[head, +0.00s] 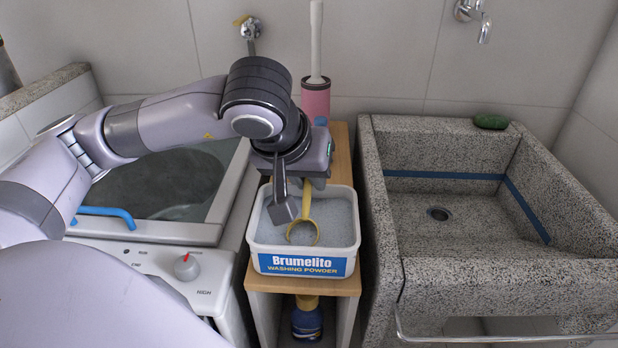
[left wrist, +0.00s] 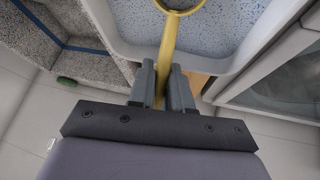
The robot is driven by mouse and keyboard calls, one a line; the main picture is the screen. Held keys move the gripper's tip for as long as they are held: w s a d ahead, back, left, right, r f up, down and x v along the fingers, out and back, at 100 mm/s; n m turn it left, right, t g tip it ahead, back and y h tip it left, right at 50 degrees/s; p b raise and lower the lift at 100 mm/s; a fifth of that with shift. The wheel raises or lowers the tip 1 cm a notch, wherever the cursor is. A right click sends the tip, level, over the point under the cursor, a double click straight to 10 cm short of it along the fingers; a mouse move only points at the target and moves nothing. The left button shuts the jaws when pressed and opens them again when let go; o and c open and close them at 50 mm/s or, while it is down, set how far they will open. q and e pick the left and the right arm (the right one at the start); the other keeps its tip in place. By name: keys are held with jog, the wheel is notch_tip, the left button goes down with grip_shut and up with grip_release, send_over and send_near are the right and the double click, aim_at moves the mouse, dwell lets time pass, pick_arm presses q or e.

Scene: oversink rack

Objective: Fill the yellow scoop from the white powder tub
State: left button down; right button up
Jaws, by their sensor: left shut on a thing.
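The white powder tub (head: 350,250), labelled Brumelito washing powder, stands on a wooden stand and is filled with pale blue-grey powder (head: 338,222). My left gripper (head: 298,198) reaches over the tub from behind and is shut on the handle of the yellow scoop (head: 307,205). The scoop's round rim is at or just above the powder near the tub's front; I cannot tell whether it touches or holds powder. In the left wrist view my left gripper (left wrist: 162,72) pinches the yellow scoop (left wrist: 168,45), and the tub's rim (left wrist: 120,45) shows behind it. My right gripper is not in view.
A speckled stone sink (head: 385,230) stands right of the stand, with a green object (head: 490,121) on its back rim. A washing machine (head: 170,265) with a blue handle is at left. A pink brush holder (head: 316,100) stands behind the tub; a blue bottle (head: 307,320) is below.

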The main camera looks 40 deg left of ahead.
pick_arm(q)
jog(key=shift+f+b, duration=0.4)
jog(key=shift+b, duration=0.1)
dwell(0.6)
dwell(1.1)
jog(key=shift+r, duration=0.15)
jog(key=shift+r+p, duration=2.8)
jog(key=shift+r, duration=1.4)
jog(key=shift+r+g+h+p, duration=0.6)
jog(key=shift+r+g+p, duration=0.6)
jog(key=shift+p, duration=1.15)
jog(key=shift+f+g, duration=0.25)
jog(key=shift+g, duration=0.05)
